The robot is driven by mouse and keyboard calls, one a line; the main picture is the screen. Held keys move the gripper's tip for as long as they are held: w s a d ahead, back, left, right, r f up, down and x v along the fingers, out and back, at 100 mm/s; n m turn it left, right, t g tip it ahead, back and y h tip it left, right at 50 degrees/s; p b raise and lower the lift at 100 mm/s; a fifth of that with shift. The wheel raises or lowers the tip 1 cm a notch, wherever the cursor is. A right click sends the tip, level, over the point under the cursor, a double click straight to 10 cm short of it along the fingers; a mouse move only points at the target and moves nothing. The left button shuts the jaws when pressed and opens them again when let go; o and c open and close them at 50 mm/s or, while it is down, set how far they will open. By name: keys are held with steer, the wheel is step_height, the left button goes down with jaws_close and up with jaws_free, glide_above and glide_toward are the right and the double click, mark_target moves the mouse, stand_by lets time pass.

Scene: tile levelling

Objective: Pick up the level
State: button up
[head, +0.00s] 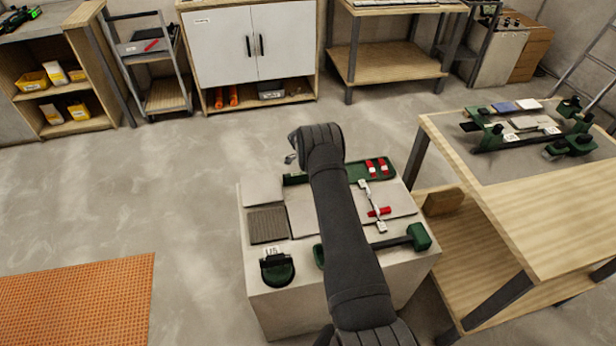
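No object shows clearly as the level; my arm crosses the work block (285,318) and hides part of its top. A slim white and grey tool (366,192) lies there right of my arm, with a red piece (380,211) beside it. A long dark bar (392,243) with a green block-shaped end (419,236) lies nearer the front, passing behind my arm. I cannot tell whether either is the level. My gripper (291,159) is above the far side of the block, seen small and partly hidden by the wrist; its opening is unclear.
The block also bears grey tiles (263,190), a green tray (384,179) with red pieces and a green-black holder (277,270). A wooden table (555,190) with a green tool (487,140) stands close at right. The floor at left is open around an orange mat (80,305).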

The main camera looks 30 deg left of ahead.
steer(key=shift+f, duration=0.2)
steer(key=shift+c, duration=0.4)
jaws_close()
steer(key=shift+r, duration=0.2)
